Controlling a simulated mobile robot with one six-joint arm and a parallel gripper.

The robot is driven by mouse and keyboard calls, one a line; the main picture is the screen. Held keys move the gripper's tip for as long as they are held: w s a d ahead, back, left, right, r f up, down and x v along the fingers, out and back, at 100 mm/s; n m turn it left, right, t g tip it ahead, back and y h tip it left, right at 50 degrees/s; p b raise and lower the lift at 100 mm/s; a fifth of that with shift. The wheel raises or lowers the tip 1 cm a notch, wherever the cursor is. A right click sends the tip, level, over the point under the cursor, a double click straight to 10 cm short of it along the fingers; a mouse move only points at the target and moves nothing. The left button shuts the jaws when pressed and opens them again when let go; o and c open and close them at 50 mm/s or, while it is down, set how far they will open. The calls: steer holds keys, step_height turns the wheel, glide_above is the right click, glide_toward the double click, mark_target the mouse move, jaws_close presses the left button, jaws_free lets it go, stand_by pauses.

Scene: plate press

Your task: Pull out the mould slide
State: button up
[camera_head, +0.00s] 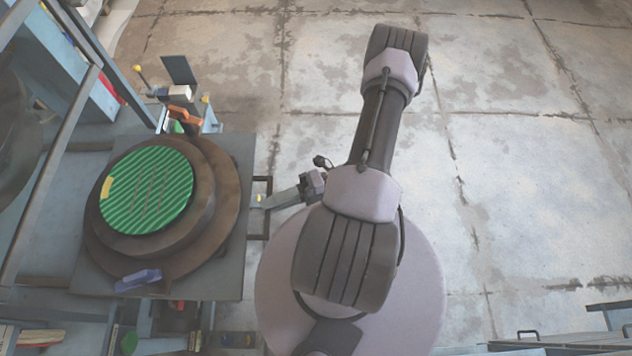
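The mould slide is a dark grey square plate (226,270) at the left, carrying a round brown mould (228,200) with a green ribbed disc (150,188) on top. A dark bar handle (267,228) stands out from the plate's right edge. My gripper (268,202) reaches in from the right, its fingers pointing left and overlapping the handle in the picture. Whether the fingers close around the bar or only lie over it cannot be told. My arm hides part of the floor to the right of the handle.
A blue press frame (30,215) stands along the left side. A purple block (138,279) lies on the slide's front part, and an orange-handled tool (183,112) sits behind the mould. Bare concrete floor (520,180) lies to the right; blue structures stand at the lower right.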

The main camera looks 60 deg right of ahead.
steer(key=p+v, duration=0.1)
steer(key=v, duration=1.5)
steer(key=w+a+r+n+g+h, duration=0.25)
steer(key=w+r+n+g, duration=0.25)
steer(key=r+n, duration=0.35)
steer(key=w+a+r+n+g+h, duration=0.25)
steer(key=w+r+n+g, duration=0.3)
steer(key=r+n, duration=0.3)
steer(key=a+r+n+t+h, duration=0.3)
steer(key=a+r+n, duration=0.4)
steer(key=a+n, duration=0.3)
steer(key=s+a+r+n+t+h, duration=0.1)
steer(key=a+r+n+t+h, duration=0.2)
steer(key=a+r+n+h, duration=0.2)
steer(key=a+r+n, duration=0.3)
steer(key=a+n, duration=0.2)
steer(key=n, duration=0.1)
steer(key=shift+b, duration=0.3)
